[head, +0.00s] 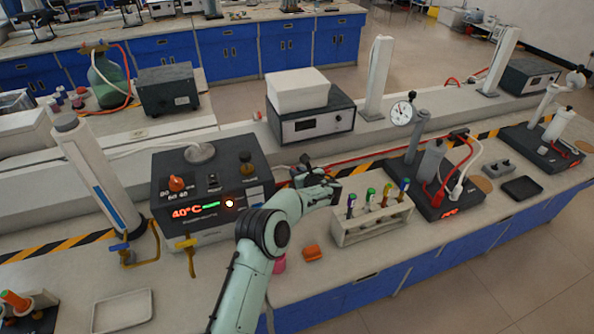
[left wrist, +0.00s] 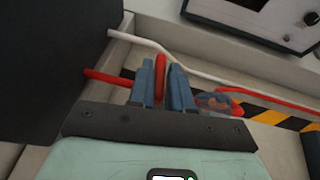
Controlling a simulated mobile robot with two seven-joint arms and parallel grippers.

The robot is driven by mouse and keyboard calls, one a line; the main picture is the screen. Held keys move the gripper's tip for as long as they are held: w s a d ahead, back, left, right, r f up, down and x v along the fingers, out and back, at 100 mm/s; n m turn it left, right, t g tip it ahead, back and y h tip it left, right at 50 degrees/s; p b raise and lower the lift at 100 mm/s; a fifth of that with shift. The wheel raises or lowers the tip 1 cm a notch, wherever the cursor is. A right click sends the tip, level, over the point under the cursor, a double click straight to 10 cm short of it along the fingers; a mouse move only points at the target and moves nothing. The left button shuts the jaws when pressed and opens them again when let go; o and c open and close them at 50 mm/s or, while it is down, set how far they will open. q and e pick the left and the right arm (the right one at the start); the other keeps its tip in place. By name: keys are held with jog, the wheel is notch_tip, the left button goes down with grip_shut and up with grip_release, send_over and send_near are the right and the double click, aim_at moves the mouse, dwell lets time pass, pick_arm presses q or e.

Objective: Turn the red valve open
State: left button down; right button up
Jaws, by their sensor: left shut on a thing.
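The red valve shows in the left wrist view as an upright red handle (left wrist: 160,80) between the two blue fingers of my left gripper (left wrist: 163,88). The fingers are shut on it. A red line (left wrist: 105,77) runs in from the left beside the fingers, and a bluish and red part (left wrist: 220,102) lies just right of them. In the head view my left gripper (head: 308,177) is at the right side of the dark control box with the 40°C display (head: 205,178). My own arm and gripper hide the valve there. My right gripper is not in view.
A white rack (head: 372,226) with several coloured-top tubes stands close right of my left forearm. An orange piece (head: 313,253) lies in front of it. A white-topped instrument (head: 311,125) stands behind. A white tray (head: 122,311) lies at front left.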

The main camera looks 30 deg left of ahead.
pick_arm(q)
jog(key=shift+w+n+g+y, duration=0.3)
jog(key=shift+n+g+y, duration=0.3)
jog(key=shift+n+g, duration=0.15)
jog(key=shift+s+a+r+n+g, duration=0.1)
jog(key=shift+s+n+g, duration=0.05)
jog(key=shift+n+g, duration=0.4)
jog(key=shift+y, duration=0.3)
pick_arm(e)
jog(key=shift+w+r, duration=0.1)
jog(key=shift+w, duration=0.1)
pick_arm(q)
jog(key=shift+g, duration=0.3)
jog(key=c, duration=1.1)
grip_release()
jog(key=shift+c, duration=0.2)
jog(key=shift+d, duration=0.2)
